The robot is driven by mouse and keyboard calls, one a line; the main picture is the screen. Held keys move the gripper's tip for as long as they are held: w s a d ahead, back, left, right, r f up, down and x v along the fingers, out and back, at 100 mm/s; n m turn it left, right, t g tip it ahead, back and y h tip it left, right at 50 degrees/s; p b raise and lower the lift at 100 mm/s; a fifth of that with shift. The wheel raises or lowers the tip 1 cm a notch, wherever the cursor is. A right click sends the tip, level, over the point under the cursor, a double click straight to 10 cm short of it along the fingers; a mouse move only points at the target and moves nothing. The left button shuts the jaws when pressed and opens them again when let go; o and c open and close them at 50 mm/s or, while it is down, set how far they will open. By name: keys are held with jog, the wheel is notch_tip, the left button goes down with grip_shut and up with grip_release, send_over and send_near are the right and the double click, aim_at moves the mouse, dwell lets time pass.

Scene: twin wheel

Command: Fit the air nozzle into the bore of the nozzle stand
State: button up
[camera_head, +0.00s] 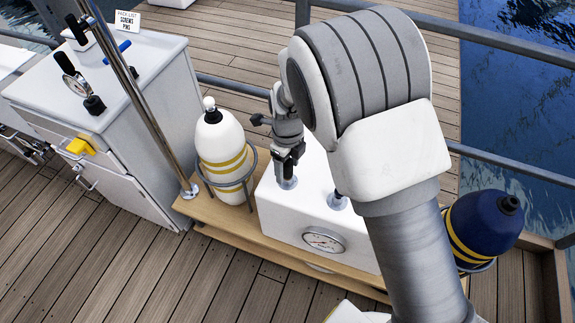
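My gripper (287,164) points down over a white box (276,215) on a wooden bench. Its dark fingertips are close above a round grey fitting (288,183) on the box top, and a short grey piece shows between them and the fitting. I cannot tell whether this piece is the air nozzle, or whether the fingers are closed on it. A second round grey fitting (338,203) with a dark upper part stands to the right, partly hidden by my arm. I cannot tell which fitting is the nozzle stand, and no bore shows.
A white tank with yellow bands (220,146) stands in a ring left of the box; a dark blue tank (483,226) is at the right. A steel pole (142,105) rises by a white cabinet (150,75).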

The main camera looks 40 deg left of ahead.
jog(key=shift+r, duration=0.1)
notch_tip(320, 180, up, 17)
jog(key=p, duration=0.2)
jog(key=shift+r, duration=0.15)
dwell(0.7)
